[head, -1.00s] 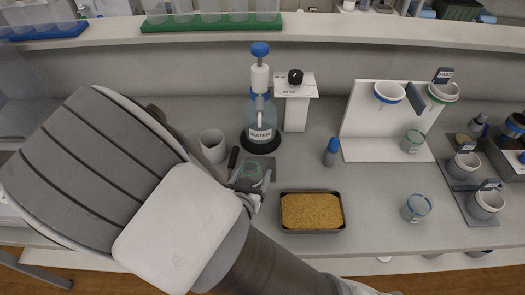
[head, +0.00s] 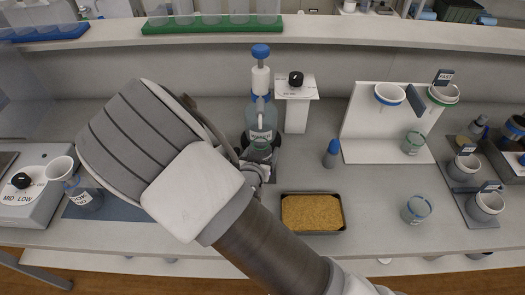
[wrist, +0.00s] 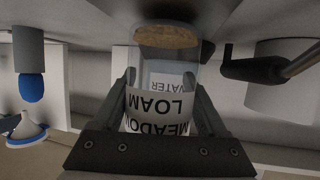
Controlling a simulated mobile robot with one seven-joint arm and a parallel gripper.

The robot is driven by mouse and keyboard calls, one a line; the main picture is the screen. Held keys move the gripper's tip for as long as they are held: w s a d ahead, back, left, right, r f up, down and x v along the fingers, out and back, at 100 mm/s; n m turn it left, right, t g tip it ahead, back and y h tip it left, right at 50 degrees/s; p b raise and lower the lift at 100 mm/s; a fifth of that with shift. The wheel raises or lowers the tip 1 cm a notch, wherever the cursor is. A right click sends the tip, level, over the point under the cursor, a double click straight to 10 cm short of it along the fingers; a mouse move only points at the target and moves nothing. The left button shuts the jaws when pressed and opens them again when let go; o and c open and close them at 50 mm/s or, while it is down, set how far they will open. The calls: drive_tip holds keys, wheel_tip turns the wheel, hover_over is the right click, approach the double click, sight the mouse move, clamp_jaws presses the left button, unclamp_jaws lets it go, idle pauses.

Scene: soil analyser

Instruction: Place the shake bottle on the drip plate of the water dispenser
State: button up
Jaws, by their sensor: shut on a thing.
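The shake bottle (wrist: 160,110), a clear jar labelled MEADOW LOAM with brown soil in its bottom, is between the two fingers of my gripper (wrist: 160,82) in the wrist view, which is upside down. In the head view my gripper (head: 258,168) is just in front of the water dispenser (head: 262,118), and the bottle is mostly hidden there. The dispenser is a clear vessel with a blue top and a WATER label. That label shows through the bottle in the wrist view. The dark drip plate is largely hidden, so I cannot tell whether the bottle touches it.
A white knob stand (head: 296,100) is beside the dispenser. A black-handled tool (wrist: 252,68) and a grey cylinder (wrist: 282,85) are close by in the wrist view.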

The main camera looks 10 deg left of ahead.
drive_tip(key=shift+f, duration=0.1)
drive_tip(key=shift+f, duration=0.15)
drive_tip(key=o, duration=1.3)
drive_tip(key=shift+o, duration=0.2)
drive_tip(key=shift+s+r, duration=0.3)
drive_tip(key=v, duration=1.1)
drive_tip(key=shift+s+p, duration=0.15)
drive_tip(key=shift+p, duration=0.2)
drive_tip(key=shift+r, duration=0.1)
